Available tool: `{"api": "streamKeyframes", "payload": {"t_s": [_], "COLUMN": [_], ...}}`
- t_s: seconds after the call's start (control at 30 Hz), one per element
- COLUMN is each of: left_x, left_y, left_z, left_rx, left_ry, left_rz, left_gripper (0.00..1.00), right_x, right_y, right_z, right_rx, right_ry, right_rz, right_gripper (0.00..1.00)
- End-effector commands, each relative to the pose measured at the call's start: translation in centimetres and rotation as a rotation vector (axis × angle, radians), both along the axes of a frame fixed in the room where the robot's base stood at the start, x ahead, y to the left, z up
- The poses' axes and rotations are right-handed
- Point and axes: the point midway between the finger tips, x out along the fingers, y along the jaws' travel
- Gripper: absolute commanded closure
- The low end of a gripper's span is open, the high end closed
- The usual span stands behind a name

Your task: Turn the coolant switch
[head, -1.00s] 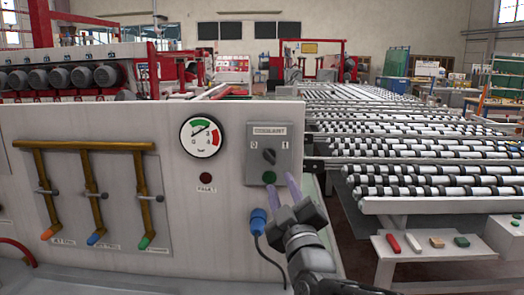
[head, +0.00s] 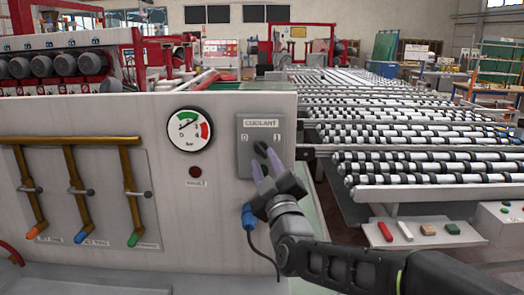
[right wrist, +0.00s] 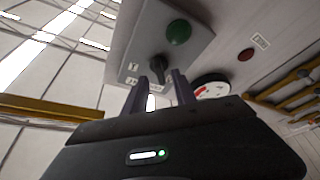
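The coolant switch is a small black knob (head: 260,148) on a grey box (head: 245,155) labelled COOLANT, with 0 at upper left and 1 at upper right. My right gripper (head: 263,160) is open in front of the box, its two pale purple fingers at the knob and partly covering it. In the right wrist view the knob (right wrist: 157,68) sits between and just beyond the spread fingertips (right wrist: 160,82). I cannot tell whether they touch it or which mark it points to. The box's green button (right wrist: 179,31) shows there and is hidden in the head view. My left gripper is out of view.
A round pressure gauge (head: 189,133) and a dark red fault lamp (head: 195,171) are left of the box. Several coloured-handled valve levers (head: 84,205) are further left. A blue plug (head: 249,216) with a cable hangs below. A roller conveyor (head: 400,150) lies at right.

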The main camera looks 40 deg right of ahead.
Motion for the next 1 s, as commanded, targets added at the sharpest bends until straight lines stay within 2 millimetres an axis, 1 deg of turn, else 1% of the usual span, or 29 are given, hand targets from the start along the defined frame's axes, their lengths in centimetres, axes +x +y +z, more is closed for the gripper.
{"api": "streamKeyframes", "payload": {"t_s": [0.03, 0.2, 0.3, 0.57, 0.9, 0.97, 1.0], "left_x": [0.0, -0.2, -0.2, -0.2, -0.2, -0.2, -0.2], "left_y": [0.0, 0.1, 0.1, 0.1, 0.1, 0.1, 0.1], "left_z": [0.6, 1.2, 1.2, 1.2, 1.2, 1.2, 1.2], "left_rx": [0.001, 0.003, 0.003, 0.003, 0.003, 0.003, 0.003], "left_ry": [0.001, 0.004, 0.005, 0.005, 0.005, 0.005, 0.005], "left_rz": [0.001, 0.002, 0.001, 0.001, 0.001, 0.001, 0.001], "left_gripper": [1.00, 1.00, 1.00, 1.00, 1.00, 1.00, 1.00], "right_x": [0.8, 2.5, 3.0, 3.0, 3.0, 3.0, 3.0], "right_y": [-0.3, -1.0, -1.2, -1.2, -1.2, -1.2, -1.2], "right_z": [0.5, 1.0, 1.0, 1.0, 1.0, 1.0, 1.0], "right_rx": [0.001, 0.001, 0.001, 0.001, 0.001, 0.001, 0.001], "right_ry": [0.002, 0.000, 0.000, 0.000, 0.000, 0.000, 0.000], "right_rz": [0.001, 0.000, 0.000, 0.000, 0.000, 0.000, 0.000], "right_gripper": [0.67, 0.67, 0.67, 0.68, 0.96, 1.00, 1.00]}}
